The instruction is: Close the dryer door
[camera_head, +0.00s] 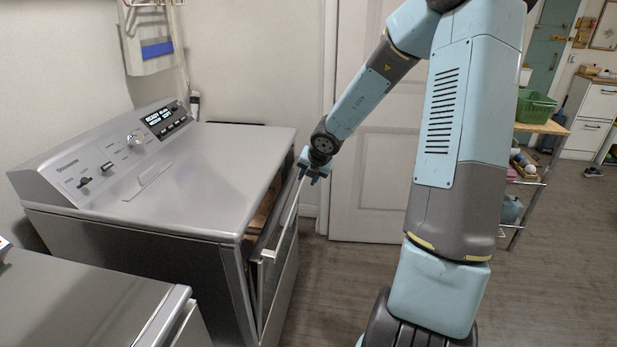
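The silver dryer (215,170) stands at the left, with its control panel along the wall side. Its front faces right. The dryer door (283,247) is ajar: its top edge stands out from the body and leaves a narrow gap with a brownish interior showing. A light handle-like piece (268,255) sits at the door's near upper corner. My gripper (309,176) is low at the door's far upper corner, pointing down, touching it or very close. Its fingers are small and dark here, so I cannot tell whether they are open. The door's lower part is partly hidden.
A second silver appliance (85,305) stands at the near left. A white door (375,190) is behind my arm. A shelf cart (540,128) with a green basket (533,106) stands at the right. The wooden floor at the right is mostly clear.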

